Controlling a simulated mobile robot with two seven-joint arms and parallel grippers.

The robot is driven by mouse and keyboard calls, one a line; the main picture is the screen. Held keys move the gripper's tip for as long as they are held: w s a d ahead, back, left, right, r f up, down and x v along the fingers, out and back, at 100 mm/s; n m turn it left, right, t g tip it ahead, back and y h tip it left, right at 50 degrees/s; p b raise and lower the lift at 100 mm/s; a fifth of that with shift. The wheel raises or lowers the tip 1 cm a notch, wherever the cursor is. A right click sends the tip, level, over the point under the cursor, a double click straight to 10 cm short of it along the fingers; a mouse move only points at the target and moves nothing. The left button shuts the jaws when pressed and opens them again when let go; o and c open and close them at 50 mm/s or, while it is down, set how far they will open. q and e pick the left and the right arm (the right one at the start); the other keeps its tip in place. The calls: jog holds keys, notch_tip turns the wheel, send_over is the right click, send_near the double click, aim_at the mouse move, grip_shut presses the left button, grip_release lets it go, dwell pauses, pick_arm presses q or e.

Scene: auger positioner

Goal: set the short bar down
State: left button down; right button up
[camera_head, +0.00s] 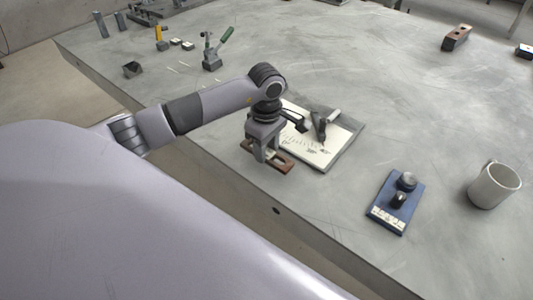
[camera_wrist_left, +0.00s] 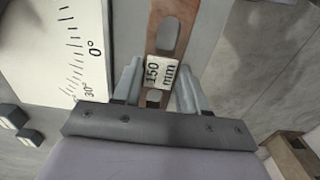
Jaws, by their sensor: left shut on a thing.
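The short bar is a brown slotted strip with a white "150 mm" label. In the left wrist view the bar (camera_wrist_left: 162,42) runs between my fingers and up out of the picture. In the head view the bar (camera_head: 281,164) lies low beneath my left gripper (camera_head: 264,158), close to the table's front edge. My left gripper points down and is shut on the bar near its label. I cannot tell whether the bar touches the table. My right gripper is not in view.
Beside the bar is a white plate with an angle scale (camera_head: 336,149), bearing a dark pointer. The scale also shows in the left wrist view (camera_wrist_left: 40,45). A blue block with knobs (camera_head: 381,210) and a grey mug (camera_head: 493,186) stand right.

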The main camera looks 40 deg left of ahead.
aim_at(267, 153)
pick_arm(q)
jog(key=shift+f, duration=1.35)
jog(key=shift+f, duration=0.15)
jog(key=c, duration=0.6)
grip_release()
notch_tip(267, 153, up, 12)
jog(key=b, duration=0.1)
